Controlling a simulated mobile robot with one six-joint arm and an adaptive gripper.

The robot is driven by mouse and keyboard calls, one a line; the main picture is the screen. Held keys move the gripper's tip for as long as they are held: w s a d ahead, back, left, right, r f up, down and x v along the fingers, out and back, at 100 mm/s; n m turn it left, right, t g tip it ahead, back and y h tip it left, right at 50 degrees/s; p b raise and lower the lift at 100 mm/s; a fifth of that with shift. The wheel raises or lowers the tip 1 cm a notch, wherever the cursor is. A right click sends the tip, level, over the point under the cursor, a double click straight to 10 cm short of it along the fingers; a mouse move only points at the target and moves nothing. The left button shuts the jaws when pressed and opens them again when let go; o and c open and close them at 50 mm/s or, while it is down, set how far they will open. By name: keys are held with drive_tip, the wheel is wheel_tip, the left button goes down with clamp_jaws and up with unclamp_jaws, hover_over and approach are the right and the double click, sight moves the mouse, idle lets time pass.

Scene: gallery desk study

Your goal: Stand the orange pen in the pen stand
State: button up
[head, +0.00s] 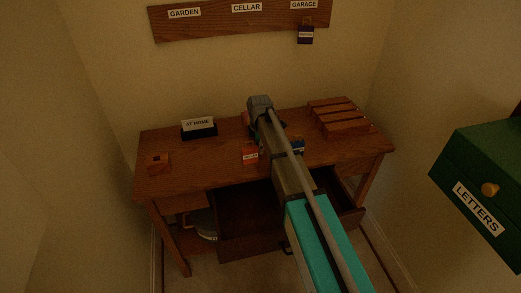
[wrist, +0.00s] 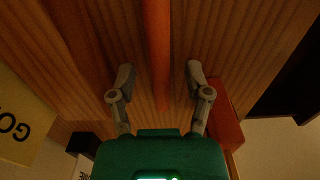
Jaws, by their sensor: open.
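The orange pen (wrist: 158,50) lies along the wooden desktop in the wrist view, running from the top edge down between my fingers. My gripper (wrist: 160,75) is open, one finger on each side of the pen, with gaps on both sides. I cannot tell how high the fingers are above the desktop. In the head view my arm hides the pen and the fingertips. A small wooden block with a dark hole in its top, seemingly the pen stand (head: 158,159), is at the desk's left end, well left of my gripper.
The desk (head: 165,184) also bears an "AT HOME" sign (head: 199,128), a slotted wooden rack (head: 340,117), a red tagged item (head: 250,153) and a blue one (head: 298,146). An open drawer (head: 240,244) juts out below. A green "LETTERS" box (head: 488,180) is at right.

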clamp_jaws()
idle(0.4)
drive_tip(key=shift+r, duration=0.2)
wheel_tip(320, 180, up, 10)
drive_tip(key=p, duration=1)
drive_tip(key=shift+f, duration=0.2)
idle(0.6)
drive_tip(key=shift+r+p, duration=0.45)
idle(1.6)
drive_tip(key=shift+r, duration=0.2)
idle(0.3)
wheel_tip(320, 180, up, 7)
drive_tip(key=p, duration=0.7)
wheel_tip(320, 180, down, 7)
drive_tip(key=b, duration=0.7)
drive_tip(key=shift+f, duration=0.2)
